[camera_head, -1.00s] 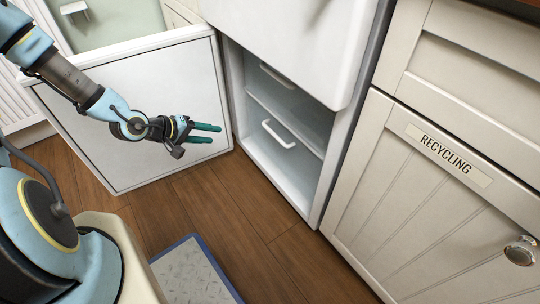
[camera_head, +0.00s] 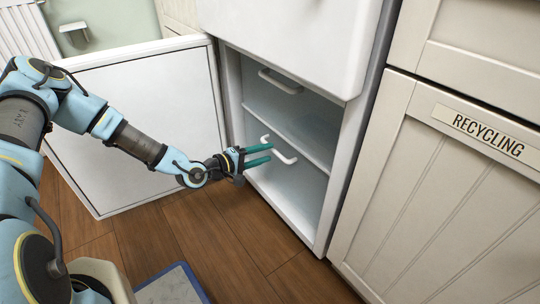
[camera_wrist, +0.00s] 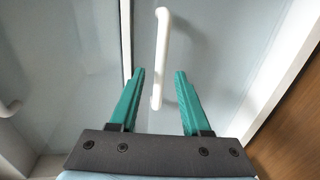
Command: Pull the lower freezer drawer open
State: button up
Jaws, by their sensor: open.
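The freezer compartment stands open, with two drawers inside. The lower freezer drawer (camera_head: 284,190) has a white bar handle (camera_head: 281,151) on its pale front. In the wrist view this handle (camera_wrist: 161,55) runs upright in the picture, its near end between the fingertips or just beyond them; I cannot tell its exact depth. My gripper (camera_head: 271,155) is open, its two teal fingers pointing at the lower handle and partly overlapping it in the head view. The fingers (camera_wrist: 158,75) also show in the wrist view, apart and empty. The upper drawer handle (camera_head: 280,82) is above.
The open freezer door (camera_head: 150,115) stands to the left, behind my arm. A recycling cabinet (camera_head: 440,190) is close on the right.

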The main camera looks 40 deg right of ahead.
jog(key=shift+d+f, duration=0.25)
jog(key=shift+d, duration=0.95)
jog(key=shift+c, duration=0.4)
grip_shut()
